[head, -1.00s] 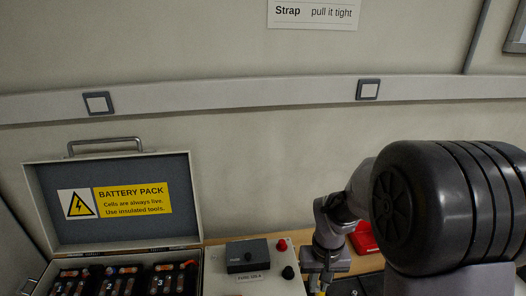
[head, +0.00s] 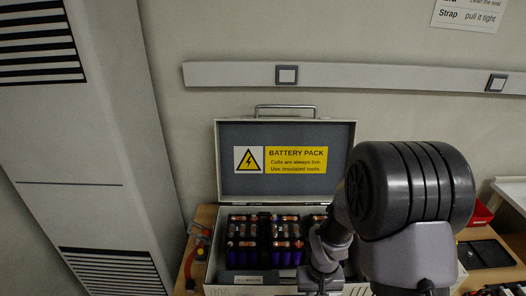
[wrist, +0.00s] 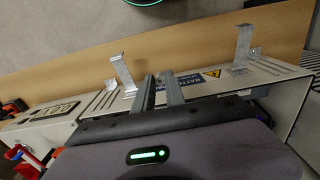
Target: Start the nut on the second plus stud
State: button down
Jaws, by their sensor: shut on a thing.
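The battery pack is an open grey case (head: 222,200) with a yellow warning label in its lid. Inside are purple cells (head: 245,258) with copper busbars (head: 290,218) on top. The plus studs are too small to tell apart. My arm covers the right part of the case in the head view, and my gripper's fingertips are not visible there. In the wrist view my gripper (wrist: 159,77) is nearly closed in front of the case's outer wall (wrist: 200,84), which has metal latches. The nut between the fingertips is too small to make out.
A red and orange tool (head: 201,238) lies on the bench left of the case. A red bin (head: 481,213) and a black tray (head: 485,254) are at the right. A tall white cabinet (head: 80,130) stands at the left. The wall is behind the lid.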

notch_tip(320, 180, down, 6)
jog(key=s+f, duration=0.1)
jog(key=s, duration=0.2)
jog(key=w+r+m, duration=0.3)
jog(key=w+r, duration=0.7)
jog(key=r, duration=0.5)
jog(key=m, duration=1.2)
send_over(299, 241)
notch_tip(299, 241, down, 7)
jog(key=shift+s+f, duration=0.1)
jog(key=shift+f, duration=0.3)
jog(key=shift+f+b, duration=1.1)
jog(key=shift+f, duration=0.55)
jog(key=shift+f+b, duration=0.25)
jog(key=shift+b, duration=0.1)
jog(key=shift+f, duration=0.15)
